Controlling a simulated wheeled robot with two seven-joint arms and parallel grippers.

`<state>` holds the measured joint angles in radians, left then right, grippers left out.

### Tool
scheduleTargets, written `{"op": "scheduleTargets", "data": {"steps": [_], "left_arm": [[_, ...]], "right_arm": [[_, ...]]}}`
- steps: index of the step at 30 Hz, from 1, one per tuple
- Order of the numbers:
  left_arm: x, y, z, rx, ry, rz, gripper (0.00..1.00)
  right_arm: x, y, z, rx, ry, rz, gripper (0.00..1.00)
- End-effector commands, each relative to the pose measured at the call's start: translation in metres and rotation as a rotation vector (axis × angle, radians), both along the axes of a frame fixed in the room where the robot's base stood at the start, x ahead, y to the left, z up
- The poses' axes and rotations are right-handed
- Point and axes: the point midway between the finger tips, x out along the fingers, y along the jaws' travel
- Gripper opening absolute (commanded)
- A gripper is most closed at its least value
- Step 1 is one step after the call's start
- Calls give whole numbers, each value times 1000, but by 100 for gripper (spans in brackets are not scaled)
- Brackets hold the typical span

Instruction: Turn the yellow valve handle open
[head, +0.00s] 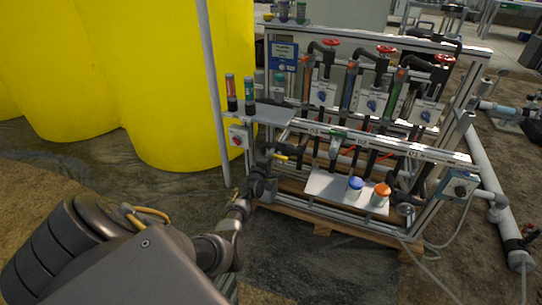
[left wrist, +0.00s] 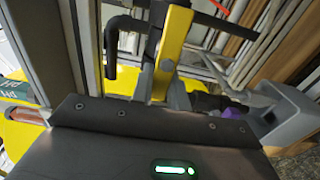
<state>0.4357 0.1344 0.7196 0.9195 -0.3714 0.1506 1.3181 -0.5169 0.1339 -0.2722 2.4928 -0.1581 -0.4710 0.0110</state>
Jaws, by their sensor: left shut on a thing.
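The yellow valve handle (head: 280,157) is a small lever at the left end of the skid, low on the frame in the head view. In the left wrist view the yellow handle (left wrist: 174,45) runs up and to the right from between the grey fingers. My left gripper (head: 268,168) reaches it from the front left and is shut on it. In the left wrist view my left gripper (left wrist: 164,84) closes around the handle's lower part. The valve body is mostly hidden. My right gripper is not in view.
The skid's metal frame (head: 400,145) carries red-handled valves and blue-knobbed boxes. A small shelf (head: 270,113) sits above the handle. A grey post (head: 213,90) and a large yellow tank (head: 180,70) stand to the left. A low tray (head: 325,186) holds two capped jars to the right.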

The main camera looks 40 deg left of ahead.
Motion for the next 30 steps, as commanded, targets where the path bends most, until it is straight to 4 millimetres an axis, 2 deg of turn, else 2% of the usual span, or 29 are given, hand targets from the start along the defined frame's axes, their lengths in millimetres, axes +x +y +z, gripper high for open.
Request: {"op": "scheduleTargets", "data": {"steps": [13,14,18,30], "left_arm": [[0,0,-1,-10,-2,1,0],[0,0,-1,-10,-2,1,20],[0,0,-1,-9,-2,0,38],[-4,-2,0,-8,-2,0,38]], "right_arm": [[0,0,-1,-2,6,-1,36],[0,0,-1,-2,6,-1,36],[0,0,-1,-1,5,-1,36],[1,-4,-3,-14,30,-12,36]]}}
